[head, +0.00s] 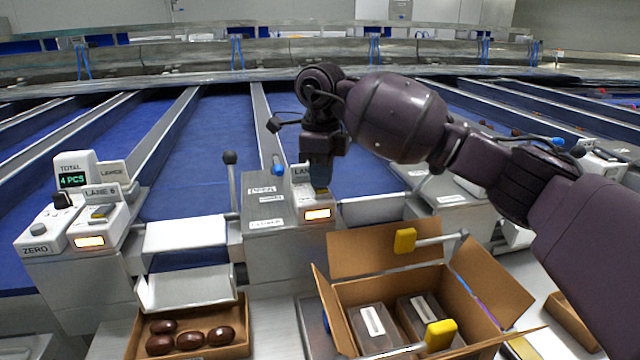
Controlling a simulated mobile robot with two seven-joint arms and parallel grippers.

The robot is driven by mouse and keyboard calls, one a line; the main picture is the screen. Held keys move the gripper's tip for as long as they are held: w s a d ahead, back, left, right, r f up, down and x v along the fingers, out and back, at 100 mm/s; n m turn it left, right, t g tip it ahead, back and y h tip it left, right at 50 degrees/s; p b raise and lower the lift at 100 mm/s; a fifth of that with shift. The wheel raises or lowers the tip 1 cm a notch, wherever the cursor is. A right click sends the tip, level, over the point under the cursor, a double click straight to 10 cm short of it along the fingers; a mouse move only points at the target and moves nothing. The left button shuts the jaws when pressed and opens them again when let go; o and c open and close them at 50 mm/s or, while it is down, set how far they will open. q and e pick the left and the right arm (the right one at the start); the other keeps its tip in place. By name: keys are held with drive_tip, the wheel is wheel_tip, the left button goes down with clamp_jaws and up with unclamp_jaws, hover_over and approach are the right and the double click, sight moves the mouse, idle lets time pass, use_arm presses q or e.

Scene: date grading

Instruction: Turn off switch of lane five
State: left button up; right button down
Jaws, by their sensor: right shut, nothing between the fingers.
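The middle control box (285,215) stands between two blue lanes. Its label starts with "LAN" and the number is hidden behind my gripper. Its small display (317,214) glows orange. My right gripper (320,186) is shut and empty, pointing down over the top of this box. Its tips are at or just above the small yellowish switch (322,193), which they partly cover; I cannot tell whether they touch it. My left gripper is not in view.
At left, the box labelled LANE 6 (100,193) has a lit orange display and a counter reading 4 PCS. A lever with a black knob (230,158) stands left of the middle box. Below are an open carton (375,255) with packs and a tray (240,340) with several dates.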

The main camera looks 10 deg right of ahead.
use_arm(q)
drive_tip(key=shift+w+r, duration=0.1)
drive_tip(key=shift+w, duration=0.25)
use_arm(e)
drive_tip(key=shift+f, duration=0.4)
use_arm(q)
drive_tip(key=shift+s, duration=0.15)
use_arm(e)
drive_tip(key=shift+f, duration=0.2)
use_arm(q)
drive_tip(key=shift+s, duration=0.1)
use_arm(e)
drive_tip(key=shift+r, duration=0.25)
drive_tip(key=shift+r+p, duration=0.45)
drive_tip(key=shift+r, duration=0.8)
drive_tip(key=shift+r+p, duration=0.35)
drive_tip(key=shift+r, duration=0.7)
drive_tip(key=shift+r+p, duration=0.35)
drive_tip(key=shift+r, duration=0.7)
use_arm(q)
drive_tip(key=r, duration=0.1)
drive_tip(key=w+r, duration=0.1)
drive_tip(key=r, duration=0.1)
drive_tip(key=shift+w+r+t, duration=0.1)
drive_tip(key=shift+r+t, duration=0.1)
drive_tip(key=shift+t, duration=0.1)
use_arm(e)
drive_tip(key=shift+f, duration=0.1)
